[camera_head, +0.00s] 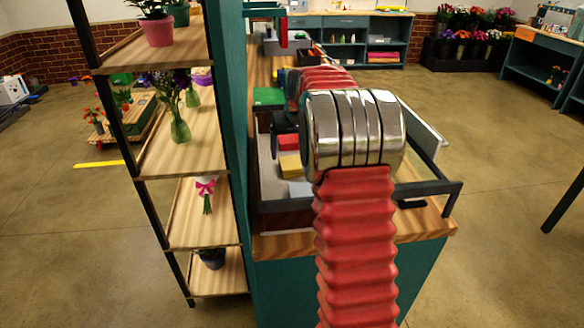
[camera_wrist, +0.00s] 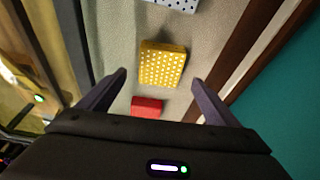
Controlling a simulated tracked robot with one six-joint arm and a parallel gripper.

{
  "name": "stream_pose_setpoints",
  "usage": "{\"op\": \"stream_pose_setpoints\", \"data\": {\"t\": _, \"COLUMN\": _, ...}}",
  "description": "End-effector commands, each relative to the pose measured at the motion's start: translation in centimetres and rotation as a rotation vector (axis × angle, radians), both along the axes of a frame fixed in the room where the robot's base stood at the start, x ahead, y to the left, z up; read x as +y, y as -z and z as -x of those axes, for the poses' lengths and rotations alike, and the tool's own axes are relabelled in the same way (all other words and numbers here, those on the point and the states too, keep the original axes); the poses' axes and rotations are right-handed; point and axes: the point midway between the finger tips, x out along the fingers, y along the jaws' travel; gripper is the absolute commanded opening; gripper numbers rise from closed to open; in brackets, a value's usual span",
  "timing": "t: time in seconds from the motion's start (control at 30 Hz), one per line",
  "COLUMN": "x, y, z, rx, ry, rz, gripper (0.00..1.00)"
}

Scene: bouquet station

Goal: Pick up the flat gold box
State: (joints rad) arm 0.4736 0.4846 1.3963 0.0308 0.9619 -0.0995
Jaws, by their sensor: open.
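The flat gold box (camera_wrist: 163,64) has white dots and lies on a pale grey surface in the wrist view, beyond and between my fingertips. My gripper (camera_wrist: 158,77) is open, with one finger on each side of the view and nothing between them. The gap between the fingers and the box is hard to judge. In the head view the gold box (camera_head: 291,166) lies inside a dark-rimmed tray (camera_head: 424,190), left of my red arm. My arm hides much of the tray there.
A red box (camera_wrist: 147,107) lies close to the gold box on one side, and a grey dotted box (camera_wrist: 176,4) lies on the other. Dark tray walls (camera_wrist: 232,45) run along both sides. A wooden shelf unit (camera_head: 190,140) with flowers stands left of the counter.

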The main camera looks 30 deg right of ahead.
Motion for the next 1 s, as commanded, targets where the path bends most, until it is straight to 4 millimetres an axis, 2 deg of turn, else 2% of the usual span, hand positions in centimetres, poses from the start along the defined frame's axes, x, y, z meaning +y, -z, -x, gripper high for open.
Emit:
{"op": "stream_pose_setpoints", "data": {"t": 0.17, "x": 0.0, "y": 0.3, "z": 0.0, "rx": 0.001, "ry": -0.001, "rz": 0.000, "gripper": 0.84}}
{"op": "stream_pose_setpoints", "data": {"t": 0.5, "x": -0.2, "y": 4.4, "z": -0.6, "rx": 0.003, "ry": -0.001, "rz": -0.002, "gripper": 0.84}}
{"op": "stream_pose_setpoints", "data": {"t": 0.6, "x": -0.3, "y": 5.0, "z": -0.9, "rx": 0.001, "ry": -0.001, "rz": -0.001, "gripper": 0.84}}
{"op": "stream_pose_setpoints", "data": {"t": 1.0, "x": -0.3, "y": 5.1, "z": -0.9, "rx": 0.000, "ry": -0.002, "rz": 0.000, "gripper": 0.84}}
